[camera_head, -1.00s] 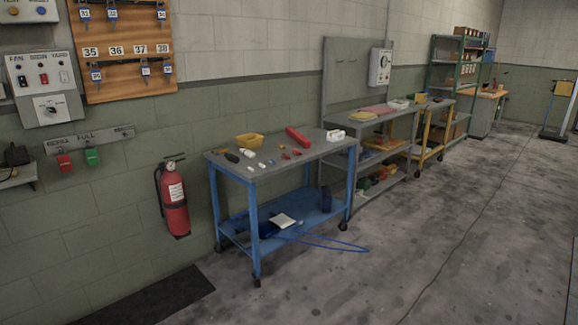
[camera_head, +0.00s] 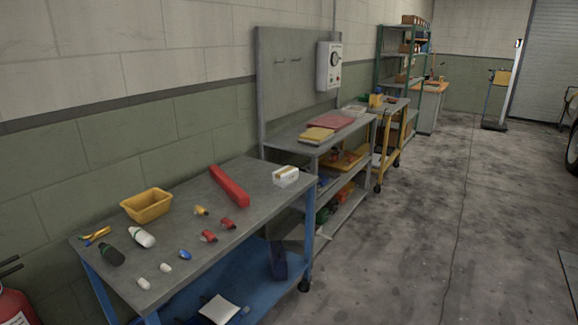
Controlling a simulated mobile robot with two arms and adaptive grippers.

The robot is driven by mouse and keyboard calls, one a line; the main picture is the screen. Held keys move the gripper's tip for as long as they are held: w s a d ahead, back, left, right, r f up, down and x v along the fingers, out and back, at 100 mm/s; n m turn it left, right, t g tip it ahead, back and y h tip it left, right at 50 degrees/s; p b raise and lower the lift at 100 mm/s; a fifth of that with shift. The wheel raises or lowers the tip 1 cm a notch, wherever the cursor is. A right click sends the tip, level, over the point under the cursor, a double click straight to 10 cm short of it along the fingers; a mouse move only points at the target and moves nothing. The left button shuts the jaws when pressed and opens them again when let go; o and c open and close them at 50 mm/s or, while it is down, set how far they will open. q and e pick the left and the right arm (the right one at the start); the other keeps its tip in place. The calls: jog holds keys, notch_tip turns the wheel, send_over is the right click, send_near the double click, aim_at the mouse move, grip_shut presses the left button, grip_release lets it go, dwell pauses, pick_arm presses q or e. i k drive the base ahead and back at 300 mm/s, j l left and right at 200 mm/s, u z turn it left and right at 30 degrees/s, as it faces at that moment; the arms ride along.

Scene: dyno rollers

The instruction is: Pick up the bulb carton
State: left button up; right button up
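A small white and yellowish box (camera_head: 286,175), which may be the bulb carton, sits on the far right corner of the blue cart's grey top (camera_head: 190,262). Its print is too small to read. It is to the right of a long red case (camera_head: 229,187), and nothing covers it. Neither of my grippers is in view.
The cart top also holds a yellow bin (camera_head: 147,205), a white bottle (camera_head: 142,237), a dark bottle (camera_head: 111,254) and several small parts. A grey workbench (camera_head: 330,132) stands behind the cart. The concrete floor (camera_head: 420,250) to the right is open.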

aim_at(284, 177)
jog(key=i+z, duration=0.35)
jog(key=i, duration=0.75)
